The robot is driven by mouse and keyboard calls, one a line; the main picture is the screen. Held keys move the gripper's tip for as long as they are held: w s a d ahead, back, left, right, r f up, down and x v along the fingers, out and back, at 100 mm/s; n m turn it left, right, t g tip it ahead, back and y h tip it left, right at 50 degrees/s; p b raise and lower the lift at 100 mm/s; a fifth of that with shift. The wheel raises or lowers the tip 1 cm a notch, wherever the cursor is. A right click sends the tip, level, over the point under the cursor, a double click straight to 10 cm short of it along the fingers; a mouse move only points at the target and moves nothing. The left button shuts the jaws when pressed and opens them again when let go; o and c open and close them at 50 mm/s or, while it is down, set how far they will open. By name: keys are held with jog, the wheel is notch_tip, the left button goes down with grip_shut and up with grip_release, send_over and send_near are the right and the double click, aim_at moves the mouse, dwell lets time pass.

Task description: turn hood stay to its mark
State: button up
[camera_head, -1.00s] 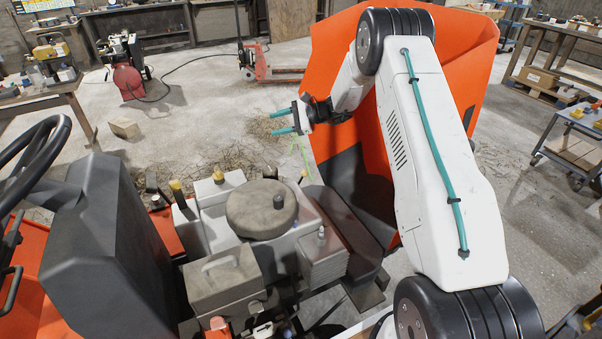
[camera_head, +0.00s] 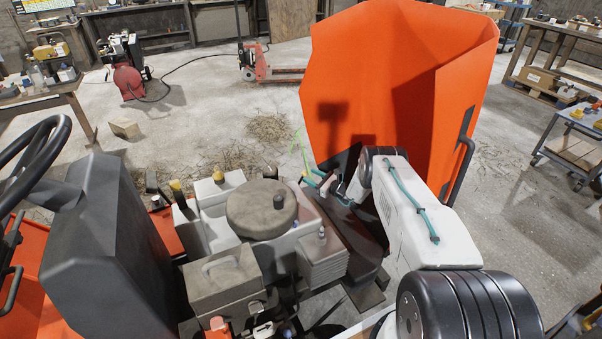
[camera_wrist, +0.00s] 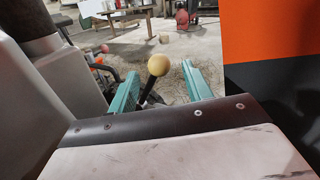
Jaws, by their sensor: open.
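The hood stay appears to be the black rod with a pale yellow ball knob (camera_wrist: 158,65) in the wrist view. The knob shows between and slightly beyond the two teal fingers of my gripper (camera_wrist: 160,80). The gripper is open, with a gap on both sides of the rod. In the head view my gripper (camera_head: 313,179) is low beside the orange hood (camera_head: 390,80), near a small yellow knob (camera_head: 305,173). A thin bright green line (camera_head: 300,147), perhaps the mark, rises above it. The lower end of the rod is hidden in the wrist view.
The engine block with a round air-cleaner lid (camera_head: 261,205) lies left of my gripper. A steering wheel (camera_head: 33,160) and dark console (camera_head: 110,250) stand further left. The orange hood stands upright close behind my arm.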

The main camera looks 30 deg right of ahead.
aim_at(305, 174)
jog(key=shift+x, duration=3.15)
grip_shut()
jog(key=shift+a+r, duration=0.1)
jog(key=shift+a, duration=0.05)
